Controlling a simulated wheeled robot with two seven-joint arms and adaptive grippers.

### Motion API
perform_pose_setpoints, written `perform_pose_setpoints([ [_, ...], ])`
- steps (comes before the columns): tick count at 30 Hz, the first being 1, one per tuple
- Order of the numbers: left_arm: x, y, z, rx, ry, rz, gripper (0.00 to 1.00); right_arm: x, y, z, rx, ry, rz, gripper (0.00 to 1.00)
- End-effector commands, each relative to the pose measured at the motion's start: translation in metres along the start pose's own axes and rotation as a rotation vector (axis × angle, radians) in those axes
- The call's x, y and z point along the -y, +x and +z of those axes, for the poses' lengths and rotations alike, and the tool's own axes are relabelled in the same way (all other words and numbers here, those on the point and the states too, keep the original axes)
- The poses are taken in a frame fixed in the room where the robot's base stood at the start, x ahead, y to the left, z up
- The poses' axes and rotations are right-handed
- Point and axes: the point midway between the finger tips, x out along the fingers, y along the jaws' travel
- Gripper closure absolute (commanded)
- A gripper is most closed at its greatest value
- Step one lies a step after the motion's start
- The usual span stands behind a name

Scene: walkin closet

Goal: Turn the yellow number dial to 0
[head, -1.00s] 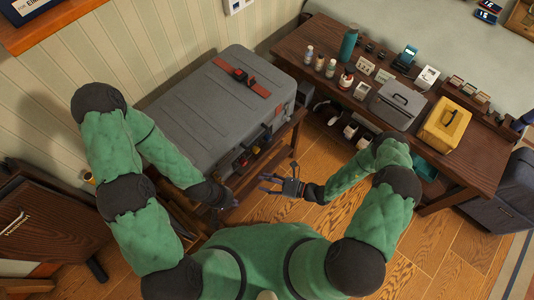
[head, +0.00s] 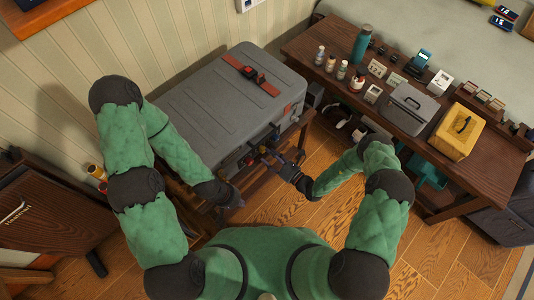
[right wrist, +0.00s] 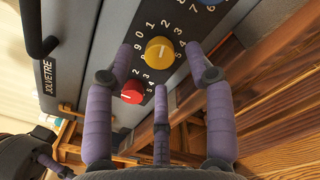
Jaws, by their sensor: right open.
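The grey case (head: 220,105) lies on a wooden stand, with its dial panel on the side facing me. In the right wrist view the yellow number dial (right wrist: 160,50) sits on a dark strip with white numbers around it, 0 and 1 at its upper left. Its pointer setting cannot be made out. My right gripper (head: 270,156) is open at the panel; in the right wrist view its purple fingertips (right wrist: 158,60) stand either side of the dial, with no clear contact. My left gripper (head: 236,203) is low beside the stand, its fingers too small to read.
A red dial (right wrist: 132,92) is below the yellow one and a blue dial (right wrist: 209,3) is above it. A black handle (right wrist: 40,40) sticks out at the left. A desk (head: 330,90) with bottles and a yellow box (head: 459,130) stands at the right.

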Motion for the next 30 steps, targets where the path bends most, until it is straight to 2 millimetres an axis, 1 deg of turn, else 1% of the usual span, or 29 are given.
perform_pose_setpoints([
  [1, 0.001, 0.003, 0.0, 0.0, 0.0, 0.0, 1.0, 0.0, 0.007, -0.001, 0.0, -0.003, 0.002, 0.46],
  [6, 0.002, 0.005, 0.0, 0.0, 0.0, 0.0, 1.0, 0.001, 0.019, 0.0, 0.0, -0.002, 0.001, 0.46],
  [17, 0.002, 0.006, 0.0, 0.0, 0.0, 0.0, 1.0, 0.0, 0.022, 0.001, 0.001, -0.001, -0.001, 0.46],
  [18, 0.002, 0.006, 0.0, 0.0, 0.0, 0.0, 1.0, 0.0, 0.022, 0.001, 0.001, -0.001, -0.001, 0.57],
  [20, 0.002, 0.006, 0.0, 0.0, 0.0, 0.0, 1.0, 0.0, 0.022, 0.001, 0.001, -0.001, -0.001, 0.74],
  [21, 0.002, 0.006, 0.0, 0.0, 0.0, 0.0, 1.0, 0.0, 0.022, 0.001, 0.001, -0.001, -0.001, 0.85],
  [22, 0.002, 0.006, 0.0, 0.0, 0.0, 0.0, 1.0, 0.0, 0.022, 0.001, 0.001, -0.001, -0.001, 0.94],
  [23, 0.002, 0.006, 0.0, 0.0, 0.0, 0.0, 1.0, 0.001, 0.022, 0.001, 0.001, -0.001, -0.001, 1.0],
  [30, 0.002, 0.005, 0.0, 0.0, 0.0, 0.0, 1.0, 0.001, 0.022, 0.001, 0.001, -0.009, -0.001, 1.0],
])
